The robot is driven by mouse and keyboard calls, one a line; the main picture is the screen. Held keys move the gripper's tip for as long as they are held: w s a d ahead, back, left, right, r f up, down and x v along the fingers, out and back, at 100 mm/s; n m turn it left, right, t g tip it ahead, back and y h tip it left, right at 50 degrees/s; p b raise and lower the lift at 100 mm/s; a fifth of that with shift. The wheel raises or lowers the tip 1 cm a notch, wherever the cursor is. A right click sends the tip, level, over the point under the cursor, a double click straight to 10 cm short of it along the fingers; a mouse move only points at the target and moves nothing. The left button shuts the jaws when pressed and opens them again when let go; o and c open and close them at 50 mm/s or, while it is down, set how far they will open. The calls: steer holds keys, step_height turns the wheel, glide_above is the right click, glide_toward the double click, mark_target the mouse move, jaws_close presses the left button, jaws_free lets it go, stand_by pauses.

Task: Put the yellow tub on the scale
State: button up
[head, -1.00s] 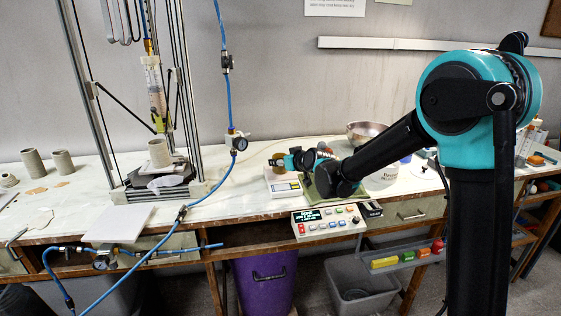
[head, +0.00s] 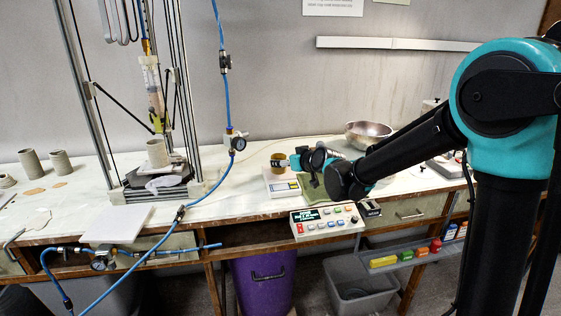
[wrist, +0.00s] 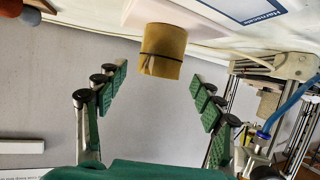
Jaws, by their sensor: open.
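The yellow tub (head: 279,160), brownish yellow with a dark band, stands upright on the white scale (head: 281,187) at the middle of the bench. In the wrist view, which is upside down, the tub (wrist: 163,50) rests on a white surface and shows between the lines of the green finger pads. My gripper (head: 293,161) is just right of the tub in the head view. In the wrist view my gripper (wrist: 158,76) is open and empty, with clear space between each finger and the tub. My arm hides part of the bench right of the scale.
A control box (head: 327,220) with coloured buttons sits at the bench front. A metal bowl (head: 368,134) stands behind my arm. A press frame with a grey cylinder (head: 157,153) and a blue hose (head: 231,95) are to the left. A white board (head: 116,223) lies at the front left.

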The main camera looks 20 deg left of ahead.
steer(key=v, duration=0.7)
steer(key=s+d+f+m+h, duration=0.2)
steer(key=d+f, duration=0.2)
steer(key=d, duration=0.5)
steer(key=s+d+f+m+g+h, duration=0.15)
steer(key=d+f, duration=0.25)
steer(key=d, duration=0.5)
steer(key=s+d+f+m+h, duration=0.2)
steer(key=s+d+f+h, duration=0.15)
steer(key=d, duration=0.45)
steer(key=s+d+f+m+g+h, duration=0.1)
steer(key=s+d+f+m, duration=0.1)
steer(key=s+d+f, duration=0.2)
steer(key=s+d+f+m+g+h, duration=0.2)
steer(key=s+d+f, duration=0.3)
steer(key=s+d, duration=0.5)
steer(key=d, duration=0.3)
steer(key=shift+a+m, duration=0.1)
steer(key=shift+m, duration=0.15)
